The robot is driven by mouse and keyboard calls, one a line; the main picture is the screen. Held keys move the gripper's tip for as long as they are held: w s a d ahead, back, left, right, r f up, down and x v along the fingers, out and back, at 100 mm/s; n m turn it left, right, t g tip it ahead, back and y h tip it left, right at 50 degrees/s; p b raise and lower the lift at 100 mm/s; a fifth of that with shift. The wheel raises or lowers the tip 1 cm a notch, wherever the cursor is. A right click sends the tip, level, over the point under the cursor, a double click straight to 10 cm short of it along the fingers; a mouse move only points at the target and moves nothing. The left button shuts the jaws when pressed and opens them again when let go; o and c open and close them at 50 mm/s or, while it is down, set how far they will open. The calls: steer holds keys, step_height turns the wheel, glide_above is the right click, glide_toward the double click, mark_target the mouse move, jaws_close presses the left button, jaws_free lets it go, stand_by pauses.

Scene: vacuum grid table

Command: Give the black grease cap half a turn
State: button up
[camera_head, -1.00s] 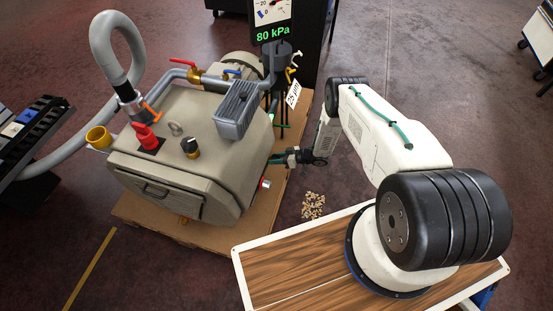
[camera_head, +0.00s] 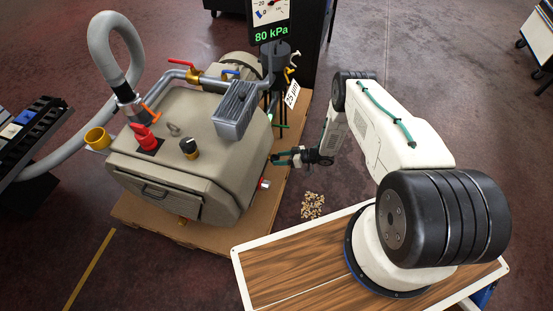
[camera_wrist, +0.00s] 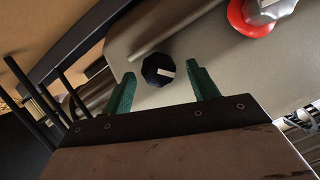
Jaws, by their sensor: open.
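In the wrist view a black faceted cap (camera_wrist: 158,69) with a white mark sits on a beige-grey face of the machine. It appears between the green fingers of my gripper (camera_wrist: 162,73), one finger to each side. The fingers are spread and hold nothing. In the head view my gripper (camera_head: 276,158) is beside the right side of the beige machine (camera_head: 215,180), pointing left at it. The cap on that side is hidden from the head view.
A red-and-silver fitting (camera_head: 265,183) sticks out of the machine's side; a red-ringed fitting (camera_wrist: 256,15) shows at the wrist view's upper right. A black knob on brass (camera_head: 189,148) and a red knob (camera_head: 145,137) are on top. Thin rods (camera_wrist: 42,98) stand left of my fingers.

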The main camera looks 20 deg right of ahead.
steer(key=v, duration=0.5)
